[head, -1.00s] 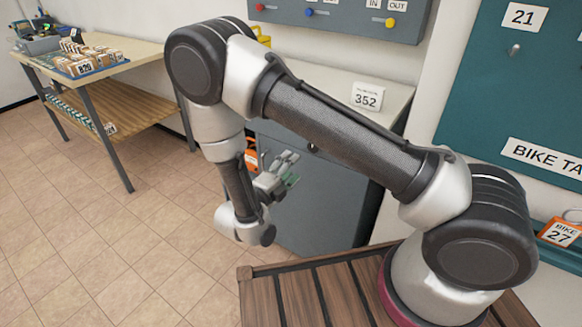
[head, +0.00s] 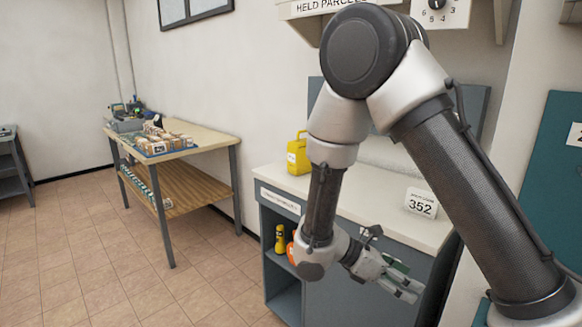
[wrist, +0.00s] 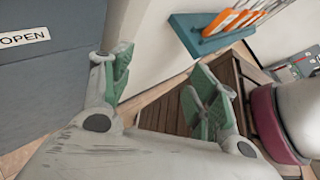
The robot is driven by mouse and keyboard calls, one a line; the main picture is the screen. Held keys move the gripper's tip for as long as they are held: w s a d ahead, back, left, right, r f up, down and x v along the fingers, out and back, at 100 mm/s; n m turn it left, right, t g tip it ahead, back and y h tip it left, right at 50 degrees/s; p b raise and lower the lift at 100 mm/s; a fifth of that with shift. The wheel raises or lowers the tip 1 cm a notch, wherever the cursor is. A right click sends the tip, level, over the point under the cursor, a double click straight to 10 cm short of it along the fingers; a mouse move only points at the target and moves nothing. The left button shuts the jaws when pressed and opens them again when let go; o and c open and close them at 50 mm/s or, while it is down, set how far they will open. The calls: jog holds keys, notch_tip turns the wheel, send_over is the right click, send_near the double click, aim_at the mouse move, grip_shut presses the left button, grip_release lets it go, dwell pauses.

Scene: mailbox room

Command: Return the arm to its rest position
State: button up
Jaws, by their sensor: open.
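My gripper (head: 402,279) hangs low at the end of my bent arm, in front of the grey cabinet (head: 345,300) in the head view. Its fingers point to the lower right in that view. In the wrist view the two green-padded fingers of my gripper (wrist: 165,98) stand well apart. Nothing is between them. The upper arm runs from the elbow at the top of the head view down to the right edge.
The cabinet's white top (head: 385,225) holds a yellow container (head: 298,156) and a 352 sign (head: 421,203). A wooden table (head: 180,140) with parcels stands at left. Orange tags (wrist: 230,22) sit in a teal rack (wrist: 190,36). Floor at left is clear.

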jog(key=s+d+r+m+t+y, duration=0.2)
jog(key=s+d+r+m+y, duration=0.1)
jog(key=r+m, duration=0.3)
jog(key=s+d+r+m+t+y, duration=0.2)
jog(key=s+d+r+m+y, duration=0.2)
jog(key=r+m, duration=0.3)
jog(key=s+d+r+m+t+y, duration=0.1)
jog(key=s+d+r+m+y, duration=0.2)
jog(key=r, duration=0.6)
jog(key=s+m+y, duration=0.1)
jog(key=m+y, duration=0.1)
jog(key=m, duration=0.1)
jog(key=shift+s+d+r+t, duration=0.2)
jog(key=shift+s+r+t, duration=0.1)
jog(key=shift+r+t, duration=0.1)
